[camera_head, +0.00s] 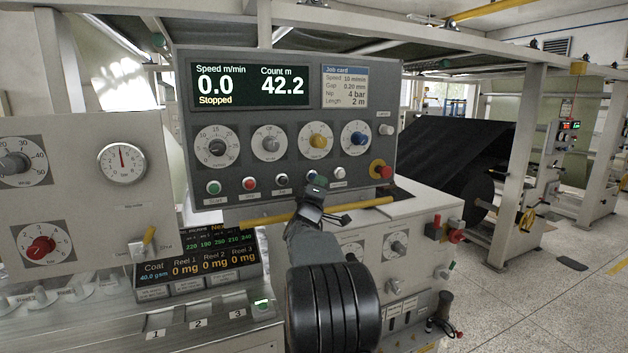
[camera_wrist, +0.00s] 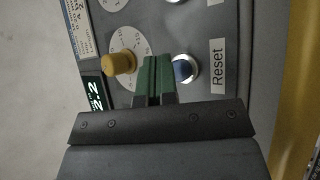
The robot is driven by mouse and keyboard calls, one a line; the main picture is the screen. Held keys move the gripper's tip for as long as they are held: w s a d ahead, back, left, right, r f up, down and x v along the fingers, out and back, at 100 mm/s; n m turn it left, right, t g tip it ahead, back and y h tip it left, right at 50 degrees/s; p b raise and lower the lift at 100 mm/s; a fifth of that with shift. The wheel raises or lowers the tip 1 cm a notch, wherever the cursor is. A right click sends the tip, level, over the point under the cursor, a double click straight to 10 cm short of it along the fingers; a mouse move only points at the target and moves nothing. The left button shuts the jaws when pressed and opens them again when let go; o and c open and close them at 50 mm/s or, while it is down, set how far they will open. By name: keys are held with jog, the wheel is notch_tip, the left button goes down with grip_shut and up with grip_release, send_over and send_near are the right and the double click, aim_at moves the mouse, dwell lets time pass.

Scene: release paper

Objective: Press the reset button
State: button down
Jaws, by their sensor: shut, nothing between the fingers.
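The reset button (camera_wrist: 184,69) is a round blue button with a pale ring, beside a white "Reset" label (camera_wrist: 217,62) in the wrist view. My gripper (camera_wrist: 155,82) is shut and empty, with its green fingertips pressed together just left of the button there. The fingertips overlap the edge of the button's ring in the picture; I cannot tell whether they touch it. In the head view my gripper (camera_head: 318,185) is at the lower edge of the grey control panel (camera_head: 290,118), in front of the button row, and largely hides the button.
A green button (camera_head: 213,188), a red button (camera_head: 249,183) and a black button (camera_head: 281,180) lie to the left. A white button (camera_head: 340,173) and a red emergency stop (camera_head: 380,169) lie to the right. A yellow bar (camera_head: 362,204) runs below the panel. The display reads "Stopped".

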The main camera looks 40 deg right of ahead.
jog(key=shift+s, duration=0.1)
jog(key=shift+s+a+b, duration=0.3)
jog(key=shift+s+b, duration=0.2)
jog(key=shift+s, duration=0.25)
jog(key=shift+s+a+b, duration=0.35)
jog(key=shift+s+b, duration=0.1)
jog(key=shift+s, duration=0.3)
jog(key=shift+s+a+b, duration=0.3)
jog(key=shift+s+b, duration=0.2)
jog(key=shift+s, duration=0.25)
jog(key=w+a+f+n+t+y, duration=0.1)
jog(key=a+f+y, duration=0.35)
jog(key=a, duration=0.35)
jog(key=w+a+f+t+y, duration=0.1)
jog(key=a+f+y, duration=0.4)
jog(key=a, duration=0.4)
jog(key=w+a+f+n+t+y, duration=0.1)
jog(key=w+a+f+y, duration=0.15)
jog(key=a+y, duration=0.5)
jog(key=s+a+f+m+g+y, duration=0.1)
jog(key=s+a+f+m+g, duration=0.1)
jog(key=s+a+f+g, duration=0.2)
jog(key=s+a+f+m+g+y, duration=0.1)
jog(key=s+a+f+g, duration=0.4)
jog(key=s+a+f, duration=0.5)
jog(key=s+y, duration=0.1)
jog(key=s, duration=0.3)
jog(key=shift+s+a+m, duration=0.15)
jog(key=shift+s+m, duration=0.25)
